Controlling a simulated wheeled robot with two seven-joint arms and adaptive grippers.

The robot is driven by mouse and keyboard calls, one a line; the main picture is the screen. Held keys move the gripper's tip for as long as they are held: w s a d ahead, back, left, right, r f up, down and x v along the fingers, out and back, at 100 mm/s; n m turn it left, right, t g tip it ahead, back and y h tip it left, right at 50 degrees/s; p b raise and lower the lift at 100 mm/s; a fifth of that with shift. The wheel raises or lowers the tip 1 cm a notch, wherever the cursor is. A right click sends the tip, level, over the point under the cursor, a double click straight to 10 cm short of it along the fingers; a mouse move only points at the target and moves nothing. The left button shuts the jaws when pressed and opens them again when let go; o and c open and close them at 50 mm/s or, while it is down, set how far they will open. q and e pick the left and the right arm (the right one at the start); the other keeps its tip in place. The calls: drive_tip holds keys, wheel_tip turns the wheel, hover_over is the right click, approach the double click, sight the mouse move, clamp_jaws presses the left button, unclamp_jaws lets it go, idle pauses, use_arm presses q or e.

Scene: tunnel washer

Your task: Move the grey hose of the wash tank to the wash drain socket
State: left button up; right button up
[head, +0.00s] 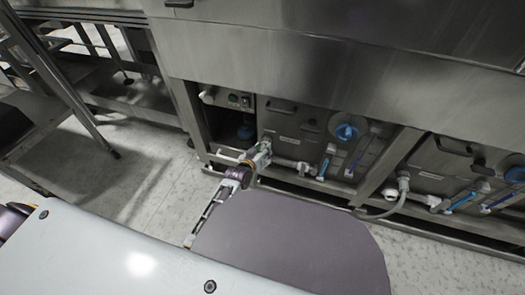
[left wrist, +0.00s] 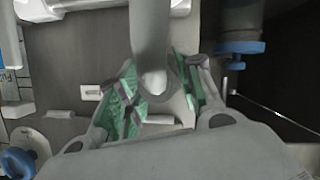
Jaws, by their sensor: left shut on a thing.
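My left gripper (head: 263,152) is at the front of the left tank bay under the steel washer body. In the left wrist view, its green-padded fingers (left wrist: 158,92) stand on either side of a thick grey hose (left wrist: 150,45) and are shut on it. The hose end points toward the camera. The head view shows the hose too small and too covered by the gripper to trace. I cannot tell which fitting is the wash drain socket. My right gripper is not in view.
A second bay at right has a curved grey hose (head: 400,201) hanging to the floor. A steel frame (head: 75,95) stands far left. Floor between is clear.

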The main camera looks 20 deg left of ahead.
use_arm(q)
clamp_jaws()
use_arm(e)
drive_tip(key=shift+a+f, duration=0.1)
use_arm(q)
drive_tip(key=shift+s+p, duration=0.7)
drive_tip(key=shift+s, duration=0.1)
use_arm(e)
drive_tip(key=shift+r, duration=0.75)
use_arm(q)
drive_tip(key=shift+s+p, duration=1.2)
drive_tip(key=shift+s, duration=0.5)
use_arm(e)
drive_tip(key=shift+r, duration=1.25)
use_arm(q)
drive_tip(key=s+f+p, duration=0.1)
drive_tip(key=s+f, duration=0.9)
drive_tip(key=f, duration=0.1)
drive_tip(key=shift+s+a, duration=0.25)
drive_tip(key=shift+s, duration=0.05)
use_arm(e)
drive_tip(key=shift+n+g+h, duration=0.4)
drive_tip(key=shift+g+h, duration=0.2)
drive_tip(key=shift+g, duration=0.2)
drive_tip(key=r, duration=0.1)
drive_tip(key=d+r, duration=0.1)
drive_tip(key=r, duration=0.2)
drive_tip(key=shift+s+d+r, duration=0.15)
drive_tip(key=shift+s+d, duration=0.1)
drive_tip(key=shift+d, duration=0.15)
